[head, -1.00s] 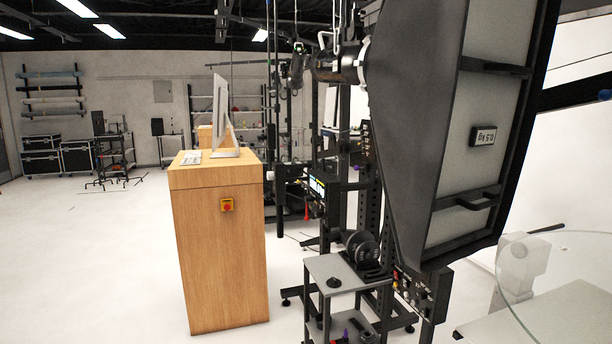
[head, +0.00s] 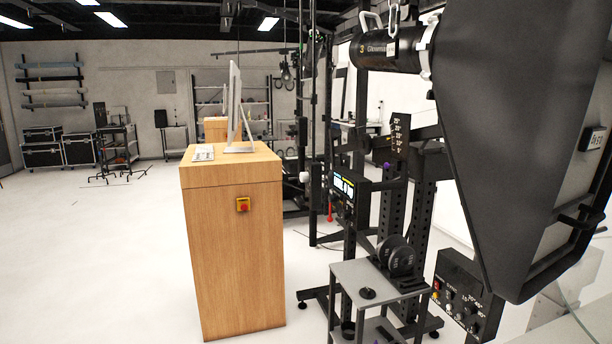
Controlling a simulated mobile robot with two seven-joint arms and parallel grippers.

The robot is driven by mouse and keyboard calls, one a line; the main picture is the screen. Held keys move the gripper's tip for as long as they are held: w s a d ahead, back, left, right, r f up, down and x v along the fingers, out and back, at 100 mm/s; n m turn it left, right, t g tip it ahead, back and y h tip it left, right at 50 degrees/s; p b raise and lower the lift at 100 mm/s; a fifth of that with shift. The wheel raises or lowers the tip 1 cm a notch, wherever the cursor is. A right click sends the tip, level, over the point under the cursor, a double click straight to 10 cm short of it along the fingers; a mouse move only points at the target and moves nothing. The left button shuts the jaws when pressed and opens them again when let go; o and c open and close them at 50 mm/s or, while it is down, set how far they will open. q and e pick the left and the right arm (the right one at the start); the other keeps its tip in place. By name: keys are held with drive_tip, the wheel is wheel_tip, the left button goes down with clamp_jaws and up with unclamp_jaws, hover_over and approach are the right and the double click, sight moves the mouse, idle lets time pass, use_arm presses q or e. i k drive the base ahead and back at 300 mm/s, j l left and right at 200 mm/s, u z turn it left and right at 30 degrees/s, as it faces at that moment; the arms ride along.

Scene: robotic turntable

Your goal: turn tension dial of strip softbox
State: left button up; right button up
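The strip softbox (head: 500,110) is a large black tapered box at the right of the head view. Its mount joins a black cylindrical light head (head: 388,52) at the top. The tension dial is not clearly identifiable. A tilt scale plate (head: 397,136) with numbers stands on the stand below the light head. A black control box (head: 462,298) with several knobs and buttons hangs under the softbox's lower edge. Neither of my grippers is in view.
A wooden cabinet (head: 232,250) with a red stop button and a monitor (head: 234,105) stands at centre left. A small grey cart (head: 352,274) is beside the stand. A unit with lit displays (head: 345,187) is behind it. The white floor (head: 90,260) at left is clear.

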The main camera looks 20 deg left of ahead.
sight(304, 177)
drive_tip(key=i+j+z, duration=0.15)
drive_tip(key=j, duration=0.45)
drive_tip(key=i+j+z, duration=0.1)
drive_tip(key=j, duration=0.5)
drive_tip(key=j+z, duration=0.15)
drive_tip(key=j, duration=0.45)
drive_tip(key=i+j, duration=0.1)
drive_tip(key=j, duration=0.65)
drive_tip(key=i+j, duration=0.1)
drive_tip(key=j, duration=0.6)
drive_tip(key=i+j, duration=0.1)
drive_tip(key=j, duration=0.65)
